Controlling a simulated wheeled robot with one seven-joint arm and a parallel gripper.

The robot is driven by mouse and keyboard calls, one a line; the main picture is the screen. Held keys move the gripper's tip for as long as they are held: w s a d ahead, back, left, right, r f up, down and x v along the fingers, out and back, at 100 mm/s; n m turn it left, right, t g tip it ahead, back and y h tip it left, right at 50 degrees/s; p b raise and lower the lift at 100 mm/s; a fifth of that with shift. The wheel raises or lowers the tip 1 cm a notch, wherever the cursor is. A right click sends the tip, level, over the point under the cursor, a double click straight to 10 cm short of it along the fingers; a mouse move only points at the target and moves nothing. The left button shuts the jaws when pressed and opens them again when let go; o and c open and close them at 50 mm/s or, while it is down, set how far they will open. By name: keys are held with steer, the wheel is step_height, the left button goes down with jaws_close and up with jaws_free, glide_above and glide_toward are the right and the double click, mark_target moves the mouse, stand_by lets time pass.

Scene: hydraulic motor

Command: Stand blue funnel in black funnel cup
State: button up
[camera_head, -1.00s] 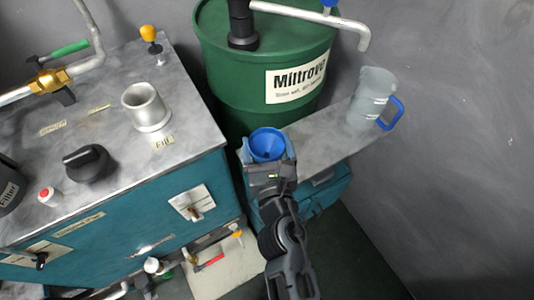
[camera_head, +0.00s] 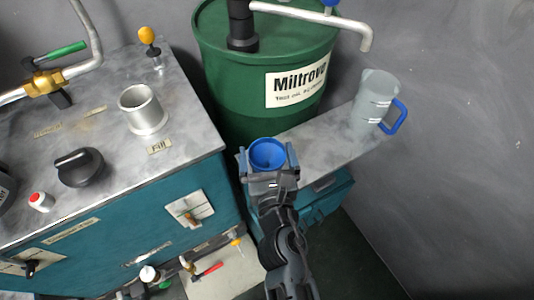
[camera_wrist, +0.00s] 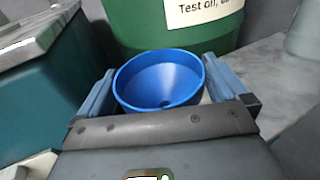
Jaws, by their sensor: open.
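The blue funnel (camera_head: 267,154) stands upright, mouth up, at the near end of the grey bench top. It also shows in the wrist view (camera_wrist: 160,80), where I look into its bowl and see the dark outlet hole. My gripper (camera_head: 267,156) is open, with one finger on each side of the funnel's bowl. In the wrist view a gap shows beside the right finger; the left finger is close to the rim. The black funnel cup is not visible; the area under the funnel is hidden by the bowl and my gripper.
A green drum (camera_head: 265,90) stands right behind the funnel. A clear jug with a blue handle (camera_head: 372,102) is at the bench's far right. The teal cabinet (camera_head: 120,235) with its metal fill neck (camera_head: 144,112) is at left. Bench top (camera_head: 325,140) between funnel and jug is clear.

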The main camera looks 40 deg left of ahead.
steer(key=v, duration=1.2)
steer(key=shift+p, duration=0.35)
steer(key=s+d+r+m+t+h, duration=0.1)
steer(key=s+d+m+h, duration=0.25)
steer(key=d+m, duration=0.75)
steer(key=s+d+r+m+t+h, duration=0.15)
steer(key=s+d+m, duration=0.35)
steer(key=d+m, duration=0.6)
steer(key=s+d+r+m+h, duration=0.3)
steer(key=s+d+r+m, duration=0.2)
steer(key=m, duration=0.6)
steer(key=s+d+r+m+h, duration=0.4)
steer(key=s+d+r+m, duration=0.1)
steer(key=m, duration=0.7)
steer(key=s+d, duration=0.1)
steer(key=d, duration=0.1)
steer(key=shift+s+d+r, duration=0.2)
steer(key=shift+d+r, duration=0.05)
steer(key=shift+d, duration=0.1)
